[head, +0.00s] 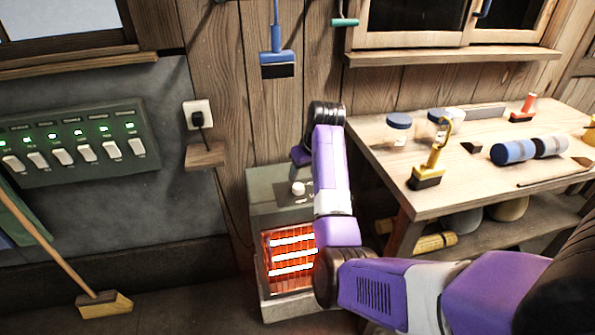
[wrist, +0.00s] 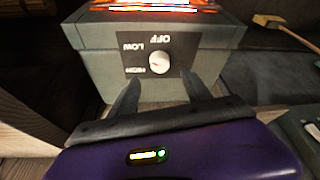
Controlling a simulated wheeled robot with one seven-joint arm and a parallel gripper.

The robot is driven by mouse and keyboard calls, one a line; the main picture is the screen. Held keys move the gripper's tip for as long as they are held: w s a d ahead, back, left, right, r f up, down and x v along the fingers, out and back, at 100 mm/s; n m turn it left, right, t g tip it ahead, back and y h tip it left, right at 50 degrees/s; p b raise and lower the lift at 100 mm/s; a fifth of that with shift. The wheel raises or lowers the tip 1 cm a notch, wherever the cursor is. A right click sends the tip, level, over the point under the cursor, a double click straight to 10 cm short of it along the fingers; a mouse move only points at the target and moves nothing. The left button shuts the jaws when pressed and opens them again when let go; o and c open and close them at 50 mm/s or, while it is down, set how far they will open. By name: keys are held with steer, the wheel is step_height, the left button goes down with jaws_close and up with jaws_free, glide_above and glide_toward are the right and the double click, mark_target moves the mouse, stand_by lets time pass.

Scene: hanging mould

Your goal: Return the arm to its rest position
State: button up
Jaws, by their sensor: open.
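My gripper (wrist: 162,88) is open and empty, its two dark fingers apart in front of a grey-green heater (wrist: 100,60). In the wrist view the heater's white knob (wrist: 159,62) lies just beyond the fingertips, with a visible gap between the fingers. Labels reading OFF, LOW and HIGH appear upside down around it. In the head view my purple arm reaches forward over the heater's right side. The heater (head: 262,190) stands on the floor with glowing orange bars, and its knob (head: 298,188) is visible on top. My fingers are mostly hidden there behind the arm.
A wooden workbench (head: 385,160) with jars, brushes and rolls stands to the right, close to my arm. A switch panel (head: 80,145) with green lights is on the left wall. A plugged socket (head: 198,115), a hanging blue brush (head: 277,62) and a broom (head: 105,303) also show.

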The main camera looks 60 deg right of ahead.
stand_by(0.3)
steer(key=w+d+r+m+t+h, duration=0.1)
steer(key=w+d+r+t+h, duration=0.2)
steer(key=d+r+h, duration=0.3)
steer(key=s+a+n+t+y, duration=0.15)
steer(key=s+a+t, duration=0.3)
steer(key=a, duration=1.05)
steer(key=s+a+n+t+h, duration=0.1)
steer(key=s+a+n+t, duration=0.3)
steer(key=a, duration=1.1)
steer(key=s+a+f+n+y, duration=0.2)
steer(key=s+a+y, duration=0.6)
steer(key=s+a, duration=1.3)
steer(key=shift+s+a, duration=0.2)
steer(key=shift+s, duration=0.15)
